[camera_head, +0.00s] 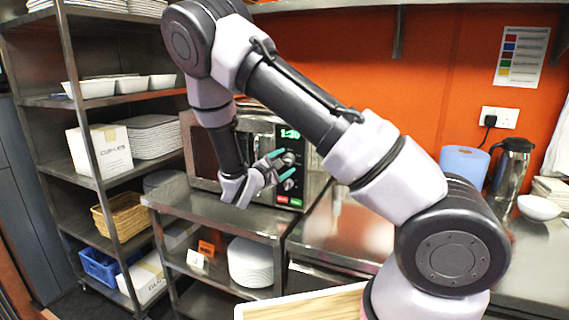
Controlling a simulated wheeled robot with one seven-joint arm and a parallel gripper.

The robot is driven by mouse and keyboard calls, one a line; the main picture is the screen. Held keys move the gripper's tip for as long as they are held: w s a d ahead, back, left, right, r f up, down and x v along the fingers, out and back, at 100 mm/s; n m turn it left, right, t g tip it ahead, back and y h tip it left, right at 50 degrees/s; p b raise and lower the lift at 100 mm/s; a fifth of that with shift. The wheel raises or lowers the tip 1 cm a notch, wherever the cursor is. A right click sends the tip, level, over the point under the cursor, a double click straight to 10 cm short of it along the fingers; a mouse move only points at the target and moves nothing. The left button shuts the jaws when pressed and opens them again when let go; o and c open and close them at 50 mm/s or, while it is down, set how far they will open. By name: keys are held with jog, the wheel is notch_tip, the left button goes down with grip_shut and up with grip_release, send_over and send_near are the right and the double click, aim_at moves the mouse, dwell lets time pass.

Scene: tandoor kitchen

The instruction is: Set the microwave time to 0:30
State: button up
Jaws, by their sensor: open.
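The microwave (259,125) stands on a steel counter in the middle of the camera_head view. Its green display (290,133) seems to read 1:30, though the digits are small. Below the display are an upper knob (290,158) and a lower knob (288,184), with a red button and a green button underneath. My gripper (281,165) is open, its two teal-tipped fingers pointing at the control panel beside the knobs. I cannot tell whether a fingertip touches a knob. My arm and gripper hide much of the microwave door.
A steel shelf rack with trays, boxes and a basket (122,215) stands at left. White plates (250,262) sit on the shelf below the microwave.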

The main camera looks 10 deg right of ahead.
jog(key=shift+w+d, duration=0.1)
grip_shut()
jog(key=shift+n, duration=0.4)
jog(key=n, duration=0.6)
jog(key=shift+f+t, duration=0.15)
jog(key=shift+t, duration=0.25)
jog(key=n, duration=0.5)
jog(key=shift+t, duration=0.4)
jog(key=shift+n, duration=0.5)
grip_release()
